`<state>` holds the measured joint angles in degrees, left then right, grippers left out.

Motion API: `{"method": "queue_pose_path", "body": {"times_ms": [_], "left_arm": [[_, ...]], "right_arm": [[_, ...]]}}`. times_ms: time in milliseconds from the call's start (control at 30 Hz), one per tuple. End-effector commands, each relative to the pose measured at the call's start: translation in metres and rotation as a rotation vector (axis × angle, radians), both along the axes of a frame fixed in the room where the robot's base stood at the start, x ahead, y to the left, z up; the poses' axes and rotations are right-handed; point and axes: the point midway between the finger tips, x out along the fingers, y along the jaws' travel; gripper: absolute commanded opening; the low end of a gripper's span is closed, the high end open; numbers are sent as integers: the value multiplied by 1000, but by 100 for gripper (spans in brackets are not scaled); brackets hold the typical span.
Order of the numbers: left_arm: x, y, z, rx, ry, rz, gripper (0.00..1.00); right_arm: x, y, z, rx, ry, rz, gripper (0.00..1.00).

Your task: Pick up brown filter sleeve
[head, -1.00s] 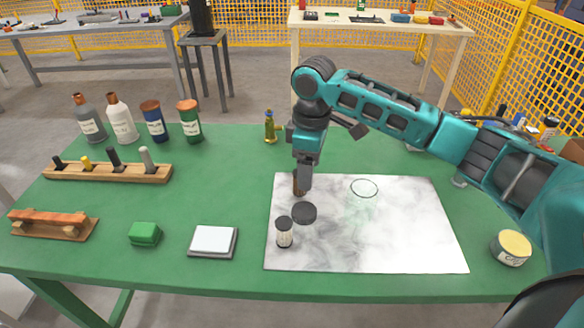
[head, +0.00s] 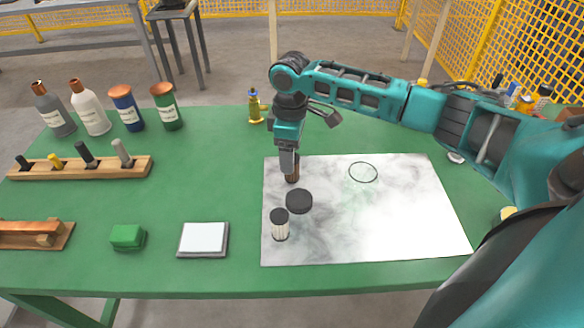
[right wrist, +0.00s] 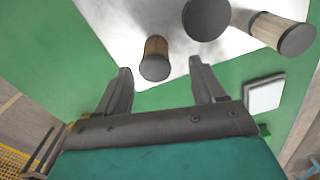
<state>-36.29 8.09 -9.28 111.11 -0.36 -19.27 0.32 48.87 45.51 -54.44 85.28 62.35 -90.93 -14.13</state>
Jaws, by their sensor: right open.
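The brown filter sleeve (head: 293,174) stands at the left back edge of the white marbled sheet, partly hidden by my right gripper (head: 288,160). In the right wrist view the brown filter sleeve (right wrist: 156,47) shows its dark round end towards me. There my right gripper (right wrist: 160,67) is open, and the sleeve shows between and just beyond its two fingertips. I cannot tell whether either finger touches it. My left gripper is not in view.
A black round cap (head: 299,201) and a pale filter with a dark top (head: 280,226) stand close in front. The white marbled sheet (head: 400,215) is mostly clear to the right, apart from a thin ring (head: 363,172). A white-topped pad (head: 203,239) lies left.

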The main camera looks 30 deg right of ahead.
Motion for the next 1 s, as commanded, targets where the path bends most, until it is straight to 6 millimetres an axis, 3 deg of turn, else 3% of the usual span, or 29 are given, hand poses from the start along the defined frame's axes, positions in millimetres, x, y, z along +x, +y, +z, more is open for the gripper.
{"method": "queue_pose_path", "body": {"times_ms": [300,600,1000], "left_arm": [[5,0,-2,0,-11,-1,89],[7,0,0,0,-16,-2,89],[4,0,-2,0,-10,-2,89]], "right_arm": [[4,-3,-45,-2,4,0,69],[4,-3,-49,-3,1,1,69],[4,-3,-48,-1,1,1,31]]}}
